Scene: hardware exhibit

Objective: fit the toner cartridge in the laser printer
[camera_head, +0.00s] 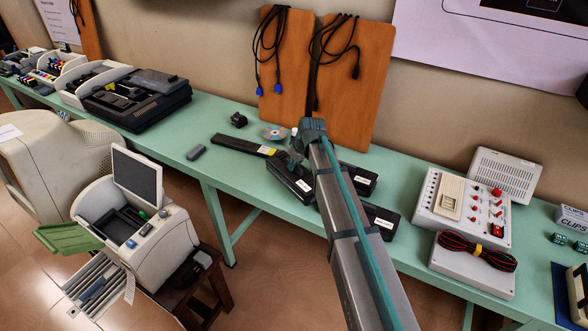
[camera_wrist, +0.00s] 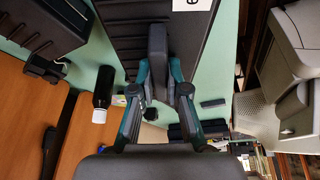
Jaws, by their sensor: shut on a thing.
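A black toner cartridge (camera_head: 290,184) with a white label is over the green table's middle; I cannot tell whether it touches the table. My gripper (camera_head: 297,157) is shut on its raised dark grip. In the wrist view, my fingers (camera_wrist: 160,88) close on both sides of this grip (camera_wrist: 157,45), above the cartridge's black body (camera_wrist: 205,40). A beige machine (camera_head: 165,240) at lower left has a raised grey panel and an open dark bay (camera_head: 122,222); it looks like the printer, though I cannot be sure. My arm partly hides the cartridge's right side.
Other black cartridges (camera_head: 380,220) (camera_head: 358,179) lie right of my arm. A long black bar (camera_head: 240,145), a grey block (camera_head: 196,152) and a disc (camera_head: 273,132) lie to the left. A black-and-white bottle (camera_wrist: 102,95) stands close by. A switch box (camera_head: 455,210) occupies the right.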

